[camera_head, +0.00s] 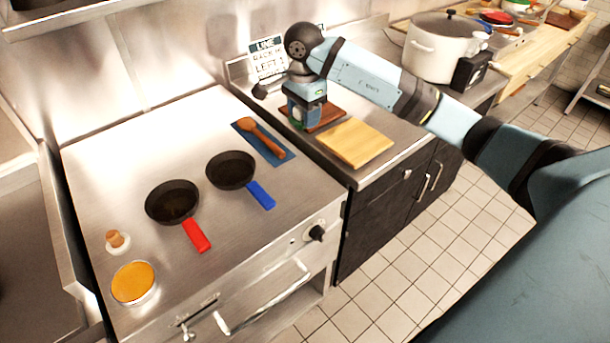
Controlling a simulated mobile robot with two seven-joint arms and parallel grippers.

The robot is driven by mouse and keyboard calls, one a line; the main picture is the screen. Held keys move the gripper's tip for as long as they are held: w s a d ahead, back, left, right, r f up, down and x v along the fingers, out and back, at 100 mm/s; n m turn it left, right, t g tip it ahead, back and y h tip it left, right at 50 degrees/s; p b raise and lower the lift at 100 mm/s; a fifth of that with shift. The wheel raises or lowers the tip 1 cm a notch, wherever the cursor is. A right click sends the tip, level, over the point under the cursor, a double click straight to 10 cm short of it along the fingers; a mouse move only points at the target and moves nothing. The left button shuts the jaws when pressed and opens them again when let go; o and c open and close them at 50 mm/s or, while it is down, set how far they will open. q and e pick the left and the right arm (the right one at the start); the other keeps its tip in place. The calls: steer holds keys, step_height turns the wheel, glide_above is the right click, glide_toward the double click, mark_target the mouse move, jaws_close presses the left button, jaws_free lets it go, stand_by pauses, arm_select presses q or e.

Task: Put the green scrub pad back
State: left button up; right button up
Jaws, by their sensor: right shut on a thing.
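My right arm comes in from the right, and its gripper (301,118) points down at the back of the steel counter. It is shut on the green scrub pad (297,123), of which only a small green bit shows between the fingers. The gripper hangs at the left part of a dark reddish-brown board (326,115). I cannot tell whether the pad touches the board or the counter. My left gripper is not in view.
A light wooden board (355,142) lies in front of the brown one. A sign (267,58) stands behind the gripper. A big pot (438,48) is to the right. Left are two pans (172,201) (231,169), a spoon (258,135) on a blue mat (278,154) and an orange-topped tin (133,282).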

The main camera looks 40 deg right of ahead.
mark_target(304, 179)
step_height(304, 179, down, 19)
steer(key=shift+f+p, duration=0.1)
steer(key=shift+p, duration=1.1)
steer(key=shift+f, duration=0.2)
steer(key=o, duration=0.9)
steer(key=shift+c, duration=0.2)
steer(key=shift+r, duration=0.2)
step_height(304, 179, up, 12)
steer(key=b, duration=0.2)
